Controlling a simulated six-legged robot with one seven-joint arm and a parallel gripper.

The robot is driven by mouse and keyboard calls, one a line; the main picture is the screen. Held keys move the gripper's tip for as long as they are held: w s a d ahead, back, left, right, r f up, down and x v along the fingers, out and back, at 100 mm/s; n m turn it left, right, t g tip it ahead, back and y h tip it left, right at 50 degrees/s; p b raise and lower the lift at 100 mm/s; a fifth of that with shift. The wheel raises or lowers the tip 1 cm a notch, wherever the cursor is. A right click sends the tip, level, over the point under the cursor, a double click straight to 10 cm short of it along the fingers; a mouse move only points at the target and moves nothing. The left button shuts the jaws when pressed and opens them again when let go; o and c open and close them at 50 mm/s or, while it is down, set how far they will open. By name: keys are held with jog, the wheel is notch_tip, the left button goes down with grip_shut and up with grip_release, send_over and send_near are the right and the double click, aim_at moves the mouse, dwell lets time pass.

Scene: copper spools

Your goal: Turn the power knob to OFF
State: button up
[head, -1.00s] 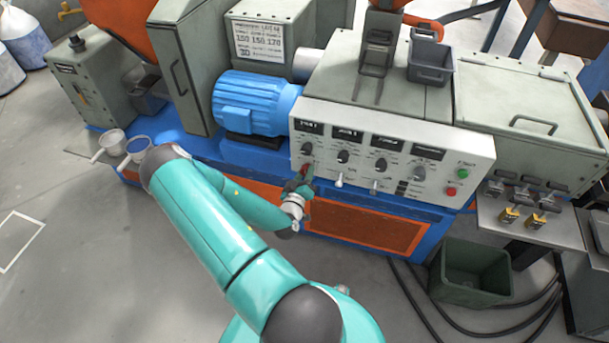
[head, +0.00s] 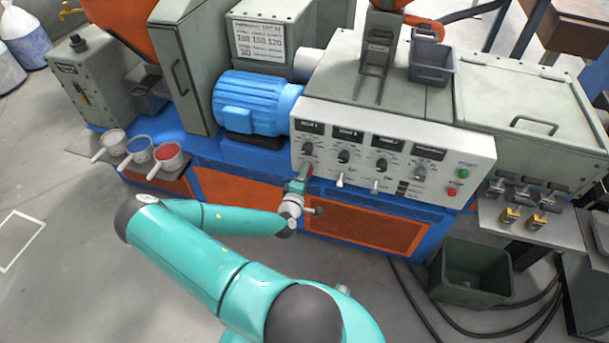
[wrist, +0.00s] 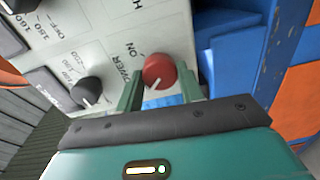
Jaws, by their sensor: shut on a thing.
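The red power knob (wrist: 158,70) is on the pale control panel (wrist: 100,30), with the words POWER and ON printed beside it. In the head view my gripper (head: 304,174) reaches the lower left corner of the panel (head: 450,148) and mostly hides the knob. An OFF label beside this knob is not readable.
Black knobs (head: 344,157) and small switches sit to the right on the panel. A green button (head: 464,173) and a red button (head: 451,191) are at its right end. Scoops (head: 167,156) stand on the left ledge.

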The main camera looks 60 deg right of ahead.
jog(key=shift+n, duration=0.3)
jog(key=o, duration=1)
jog(key=shift+a, duration=0.1)
jog(key=a, duration=0.4)
jog(key=s+a, duration=0.1)
jog(key=a, duration=0.4)
jog(key=s+a, duration=0.1)
jog(key=a, duration=0.3)
jog(key=shift+s+a+r, duration=0.1)
jog(key=shift+a+r, duration=0.15)
